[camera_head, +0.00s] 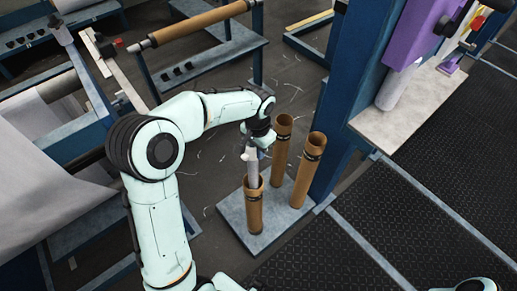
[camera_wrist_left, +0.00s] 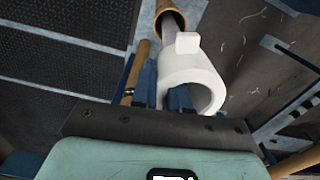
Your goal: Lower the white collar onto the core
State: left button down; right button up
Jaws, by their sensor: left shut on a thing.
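The white collar (camera_head: 250,155) is held by my left gripper (camera_head: 259,142), above the front brown core (camera_head: 254,212). A grey shaft below the collar reaches into the core's open top; how deep is hidden. In the left wrist view the collar (camera_wrist_left: 192,75) shows as a white ring with a square tab, and the core's rim (camera_wrist_left: 168,10) is beyond it. The ring of the collar stands apart from the core's rim. The core stands upright on a grey plate (camera_head: 232,214). My right gripper is out of view.
Two more brown tubes, a rear one (camera_head: 281,148) and a right one (camera_head: 308,168), stand on the same plate close to the left gripper. A blue post (camera_head: 350,95) rises just right of them. Dark floor mats (camera_head: 335,235) lie at the right.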

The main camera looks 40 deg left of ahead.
pick_arm(q)
jog(key=shift+f+b, duration=0.45)
jog(key=shift+f, duration=0.35)
jog(key=shift+s+r, duration=0.1)
jog(key=shift+s, duration=0.1)
jog(key=shift+w+r, duration=0.1)
jog(key=shift+w, duration=0.05)
jog(key=shift+w+r+p, duration=0.1)
jog(key=shift+p, duration=0.2)
jog(key=shift+f, duration=0.25)
jog(key=shift+s, duration=0.2)
jog(key=shift+w+r, duration=0.1)
jog(key=shift+r, duration=0.05)
